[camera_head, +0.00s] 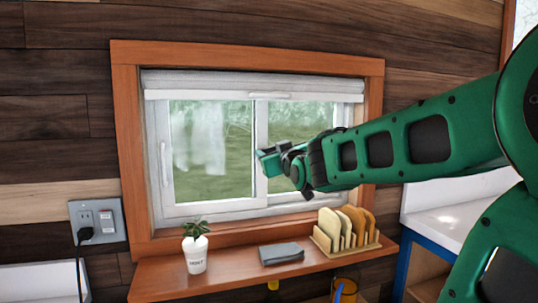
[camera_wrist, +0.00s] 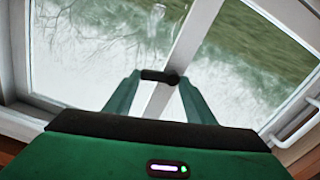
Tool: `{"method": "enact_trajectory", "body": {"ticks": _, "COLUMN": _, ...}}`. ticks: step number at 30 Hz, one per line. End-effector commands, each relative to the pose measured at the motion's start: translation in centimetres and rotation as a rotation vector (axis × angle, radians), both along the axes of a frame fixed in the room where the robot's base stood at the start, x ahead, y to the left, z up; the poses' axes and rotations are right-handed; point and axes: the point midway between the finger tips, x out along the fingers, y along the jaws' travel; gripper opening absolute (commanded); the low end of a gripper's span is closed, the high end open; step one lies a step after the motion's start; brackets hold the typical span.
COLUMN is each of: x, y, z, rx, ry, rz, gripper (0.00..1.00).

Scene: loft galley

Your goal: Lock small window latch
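The window (camera_head: 213,150) has a white frame with two panes and a white upright bar (camera_head: 260,150) in the middle. The same bar crosses the wrist view (camera_wrist: 184,45) at a slant. My gripper (camera_head: 268,161) is in front of this bar, around mid-height of the window. In the wrist view its green fingers (camera_wrist: 160,80) reach toward the bar, with a small dark piece between their tips. I cannot tell whether this piece is the latch or fingertip pads, or whether it touches the bar. No other latch shows clearly.
A white handle (camera_head: 163,164) is on the window's left side. A rolled blind (camera_head: 220,84) hangs at the top.

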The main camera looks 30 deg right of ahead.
Motion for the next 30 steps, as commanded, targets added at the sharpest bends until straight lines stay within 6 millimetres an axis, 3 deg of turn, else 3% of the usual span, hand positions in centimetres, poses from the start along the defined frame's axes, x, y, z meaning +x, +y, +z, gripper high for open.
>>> {"method": "enact_trajectory", "body": {"ticks": 7, "x": -0.03, "y": -0.06, "z": -0.04, "rx": 0.034, "ry": -0.010, "rz": -0.001, "gripper": 0.27}}
{"method": "enact_trajectory", "body": {"ticks": 18, "x": -0.09, "y": -0.23, "z": -0.53, "rx": 0.264, "ry": -0.078, "rz": -0.002, "gripper": 0.27}}
{"method": "enact_trajectory", "body": {"ticks": 27, "x": -0.10, "y": -0.26, "z": -0.57, "rx": 0.276, "ry": -0.080, "rz": -0.002, "gripper": 0.27}}
{"method": "enact_trajectory", "body": {"ticks": 28, "x": -0.10, "y": -0.26, "z": -0.57, "rx": 0.276, "ry": -0.080, "rz": -0.002, "gripper": 0.52}}
{"method": "enact_trajectory", "body": {"ticks": 30, "x": -0.09, "y": -0.23, "z": -0.56, "rx": 0.276, "ry": -0.080, "rz": -0.002, "gripper": 0.66}}
